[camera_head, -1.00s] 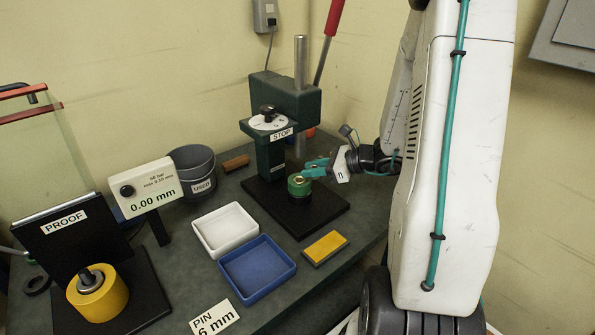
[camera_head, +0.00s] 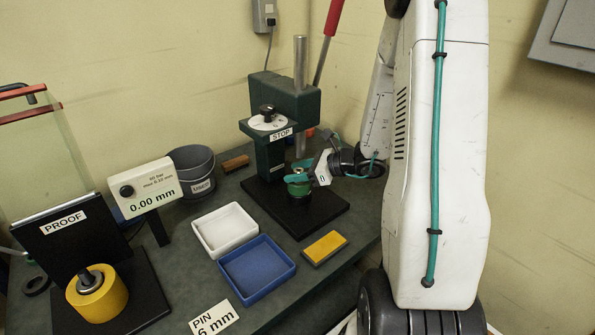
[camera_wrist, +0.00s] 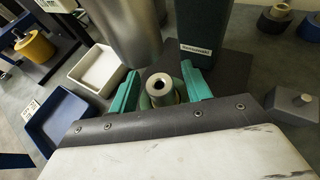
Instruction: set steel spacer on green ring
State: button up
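The green ring (camera_head: 299,189) sits on the black base plate of the press. In the wrist view part of it (camera_wrist: 145,101) shows between my fingers. A pale metallic hollow cylinder (camera_wrist: 160,96), seemingly the steel spacer, stands upright over the ring, its dark bore facing up. I cannot tell whether it rests on the ring or within it. My gripper (camera_wrist: 161,76) has its teal fingers on either side of the cylinder, with gaps showing, so it looks open. In the head view my gripper (camera_head: 299,176) is right at the ring and hides its top.
The dark green press (camera_head: 270,155) rises just behind. A white tray (camera_head: 224,253), blue tray (camera_head: 236,283) and yellow block (camera_head: 325,247) lie in front. A grey bucket (camera_head: 192,167) and gauge box (camera_head: 145,187) stand left. In the wrist view a grey block (camera_wrist: 293,106) is at right.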

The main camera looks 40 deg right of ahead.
jog(key=shift+r, duration=0.15)
jog(key=v, duration=1.1)
jog(key=s+a+r+n+g, duration=0.3)
jog(key=a+r+n+g, duration=0.1)
jog(key=a+n, duration=0.4)
jog(key=s+a+r+n+g, duration=0.35)
jog(key=a+n, duration=0.25)
jog(key=a, duration=0.4)
jog(key=s+a+r+n+g+h, duration=0.1)
jog(key=s+a+r+n+h, duration=0.1)
jog(key=s+n, duration=0.4)
jog(key=s+a+r+n+g+h, duration=0.1)
jog(key=s+a+r+n+h, duration=0.1)
jog(key=s+r+n+h, duration=0.2)
jog(key=s+n+h, duration=0.2)
jog(key=n, duration=0.2)
jog(key=shift+s+a+n, duration=0.25)
jog(key=shift+s+n, duration=0.1)
jog(key=shift+n, duration=0.05)
jog(key=shift+d, duration=0.1)
